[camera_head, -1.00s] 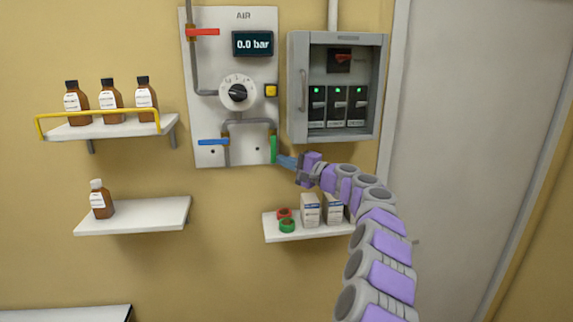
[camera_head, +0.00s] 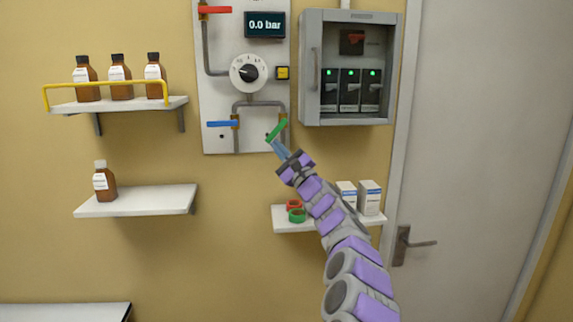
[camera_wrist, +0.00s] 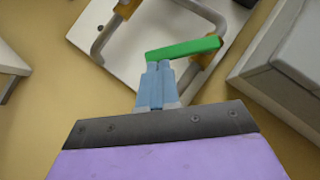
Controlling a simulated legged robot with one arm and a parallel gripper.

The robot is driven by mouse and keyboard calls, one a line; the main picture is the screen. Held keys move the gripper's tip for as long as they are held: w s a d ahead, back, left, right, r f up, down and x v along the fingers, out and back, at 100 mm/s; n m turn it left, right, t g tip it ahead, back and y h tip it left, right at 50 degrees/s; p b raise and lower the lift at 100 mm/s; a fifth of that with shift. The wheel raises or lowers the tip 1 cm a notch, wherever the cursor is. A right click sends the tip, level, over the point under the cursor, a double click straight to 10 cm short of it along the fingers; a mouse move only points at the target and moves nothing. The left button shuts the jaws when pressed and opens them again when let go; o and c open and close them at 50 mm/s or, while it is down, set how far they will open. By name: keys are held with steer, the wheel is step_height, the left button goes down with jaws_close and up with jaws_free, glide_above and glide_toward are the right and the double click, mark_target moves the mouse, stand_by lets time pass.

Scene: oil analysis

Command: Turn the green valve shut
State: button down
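The green valve handle (camera_head: 277,131) sits on the right pipe branch at the bottom of the AIR panel (camera_head: 215,143). It is tilted, with its lower end to the left of the pipe. In the wrist view the green handle (camera_wrist: 190,47) runs across in front of the fingertips. My gripper (camera_head: 275,143) is at the handle's lower left end and appears to touch it. In the wrist view my gripper's blue fingers (camera_wrist: 158,65) lie close together, with the handle across their tips rather than clearly between them.
A blue valve handle (camera_head: 222,124) lies level to the left, and a red one (camera_head: 215,9) is above. The gauge reads 0.0 bar. A grey electrical box (camera_head: 349,112) is to the right. A shelf (camera_head: 283,225) with tape rolls and small boxes is below.

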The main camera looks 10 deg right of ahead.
mark_target(266, 139)
steer(key=a+m+t+h+b, duration=0.1)
steer(key=m, duration=0.1)
steer(key=a+m+t+h+b, duration=0.1)
steer(key=m+t+h, duration=0.1)
steer(key=m, duration=0.1)
steer(key=a+m+t+h+b, duration=0.1)
steer(key=m+b, duration=0.1)
steer(key=shift+r+t, duration=0.3)
steer(key=shift+r, duration=0.1)
steer(key=shift+a+r+m+h+b, duration=0.3)
steer(key=shift+a+r+b, duration=0.1)
steer(key=shift+r, duration=0.25)
steer(key=shift+a+r+m+h+b, duration=0.3)
steer(key=shift+a+r, duration=0.05)
steer(key=shift+r, duration=0.25)
steer(key=shift+a+r, duration=0.1)
